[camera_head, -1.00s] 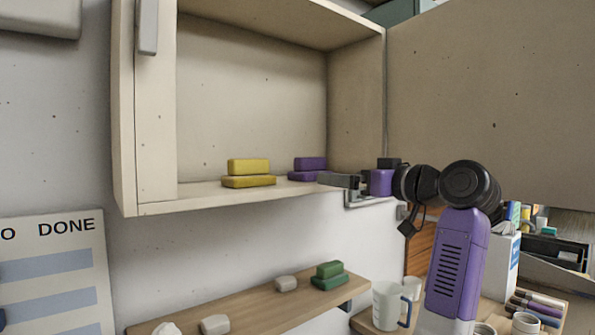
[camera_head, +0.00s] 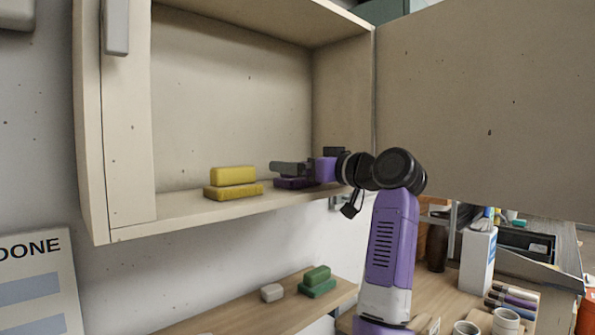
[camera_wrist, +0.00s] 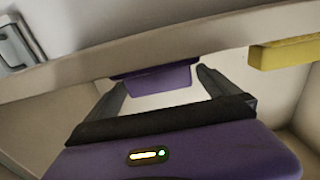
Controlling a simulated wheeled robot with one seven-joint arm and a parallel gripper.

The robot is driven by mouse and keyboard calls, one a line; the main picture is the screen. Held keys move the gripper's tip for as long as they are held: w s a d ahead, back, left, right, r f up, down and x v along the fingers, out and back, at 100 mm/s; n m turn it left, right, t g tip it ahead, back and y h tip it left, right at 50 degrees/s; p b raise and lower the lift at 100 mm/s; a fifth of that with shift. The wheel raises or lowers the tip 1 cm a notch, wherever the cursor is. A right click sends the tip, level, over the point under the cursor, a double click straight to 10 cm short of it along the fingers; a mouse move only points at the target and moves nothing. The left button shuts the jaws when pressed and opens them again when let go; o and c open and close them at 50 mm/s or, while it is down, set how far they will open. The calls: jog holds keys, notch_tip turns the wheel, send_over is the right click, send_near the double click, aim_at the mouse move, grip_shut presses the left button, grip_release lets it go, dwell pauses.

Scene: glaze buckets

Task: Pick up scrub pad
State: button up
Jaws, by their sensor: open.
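Two purple pads are stacked on the open cabinet's shelf. In the head view the lower purple pad (camera_head: 293,183) shows under my fingers, and the upper one is mostly hidden behind them. My gripper (camera_head: 276,168) is open at the stack, inside the cabinet opening. In the wrist view the purple pads (camera_wrist: 158,79) appear between the two spread fingertips; contact cannot be told. A stack of two yellow pads (camera_head: 233,182) stands to the left on the same shelf. Two green pads (camera_head: 317,282) are stacked on the lower wooden shelf.
The cabinet's shelf edge (camera_head: 175,219) runs just below my gripper. The open cabinet door (camera_head: 470,110) stands to the right. A pale block (camera_head: 272,293) lies beside the green pads. White containers (camera_head: 506,321) stand at the lower right. The shelf's left end is clear.

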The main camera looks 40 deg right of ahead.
jog(key=shift+w, duration=0.35)
jog(key=shift+c, duration=0.4)
jog(key=c, duration=1.4)
jog(key=shift+o, duration=0.2)
